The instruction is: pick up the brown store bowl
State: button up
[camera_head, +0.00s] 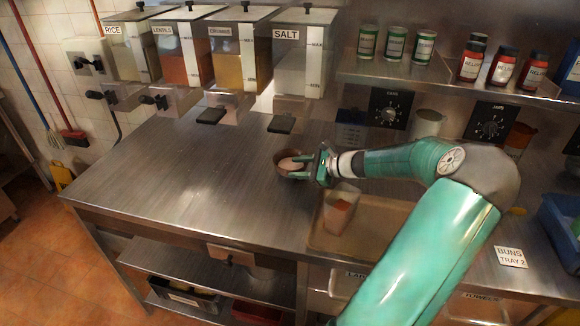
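A small brown bowl (283,172) with pale contents is on or just above the steel counter, in front of the salt dispenser. My gripper (300,165) reaches in from the right and is at the bowl's right side. Its green fingers overlap the bowl's rim. The view is too small to tell whether they are closed on the rim or apart from it. My wrist hides part of the bowl's right side, and I cannot tell whether the bowl is lifted.
Dispensers labelled rice, lentils, another grain and salt (302,55) stand along the back. A clear cup (339,208) with orange contents stands on a tray (385,212) below my arm. Cans (396,43) and red jars (502,66) line the upper shelf. The counter's left side is clear.

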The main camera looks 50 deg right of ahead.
aim_at(287, 170)
jog(key=x, duration=0.4)
jog(key=shift+w+f, duration=0.25)
grip_shut()
jog(key=shift+r, duration=0.15)
